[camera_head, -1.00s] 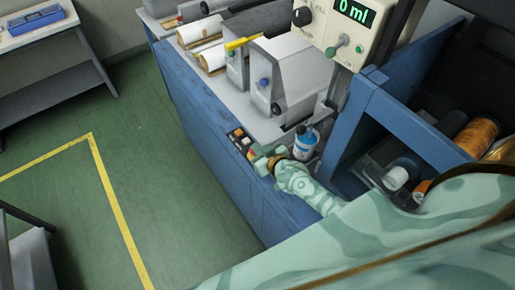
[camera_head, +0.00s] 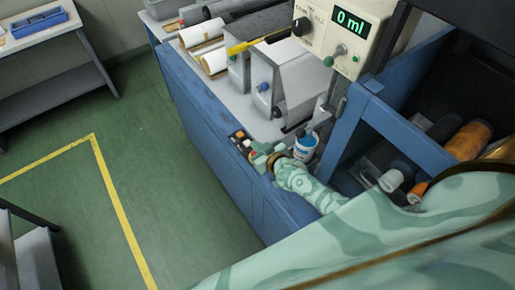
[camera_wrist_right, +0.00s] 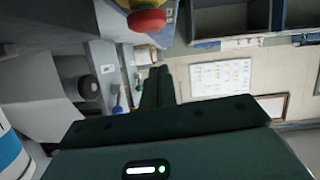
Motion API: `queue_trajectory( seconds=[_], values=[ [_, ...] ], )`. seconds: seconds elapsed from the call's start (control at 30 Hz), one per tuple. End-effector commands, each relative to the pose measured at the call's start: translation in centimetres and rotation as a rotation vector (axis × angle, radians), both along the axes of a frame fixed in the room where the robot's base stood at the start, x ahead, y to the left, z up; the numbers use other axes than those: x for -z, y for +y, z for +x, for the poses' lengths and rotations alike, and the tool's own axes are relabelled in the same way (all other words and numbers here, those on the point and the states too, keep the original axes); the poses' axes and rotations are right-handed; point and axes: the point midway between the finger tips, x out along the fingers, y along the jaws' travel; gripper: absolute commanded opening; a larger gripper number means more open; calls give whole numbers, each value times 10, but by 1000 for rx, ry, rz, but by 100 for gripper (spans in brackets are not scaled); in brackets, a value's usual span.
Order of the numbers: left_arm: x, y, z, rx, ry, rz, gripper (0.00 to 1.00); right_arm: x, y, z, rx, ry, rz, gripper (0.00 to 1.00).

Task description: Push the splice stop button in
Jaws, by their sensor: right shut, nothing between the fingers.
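A red mushroom-shaped button (camera_wrist_right: 147,20) with yellow behind it shows at the top of the right wrist view. In the head view, a small button panel (camera_head: 240,136) sits on the near edge of the blue machine, with my right gripper (camera_head: 257,152) beside its near end, partly hiding it. The fingers of my right gripper (camera_wrist_right: 158,88) are shut and empty. In the wrist view they are below the red button with a visible gap in the picture; the true distance is hard to tell. No label can be read on the button. My left gripper is not in view.
A bottle with a blue and white label (camera_head: 305,147) stands close to my right wrist. Grey housings (camera_head: 283,82) and white rolls (camera_head: 203,35) sit on the machine top. The green floor (camera_head: 140,120) is clear.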

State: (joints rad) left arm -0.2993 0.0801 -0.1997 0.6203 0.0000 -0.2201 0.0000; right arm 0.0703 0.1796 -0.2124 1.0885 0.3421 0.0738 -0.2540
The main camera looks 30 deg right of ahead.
Motion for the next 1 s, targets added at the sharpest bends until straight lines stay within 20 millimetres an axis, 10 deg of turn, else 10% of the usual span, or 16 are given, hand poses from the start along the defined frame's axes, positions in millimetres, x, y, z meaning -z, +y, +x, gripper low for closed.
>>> queue_trajectory(
  seconds=[0.4,1.0],
  values=[
    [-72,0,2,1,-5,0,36,-37,-8,-80,2,0,1,0],
    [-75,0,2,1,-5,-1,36,-38,-10,-89,1,-3,2,0]
  ],
)
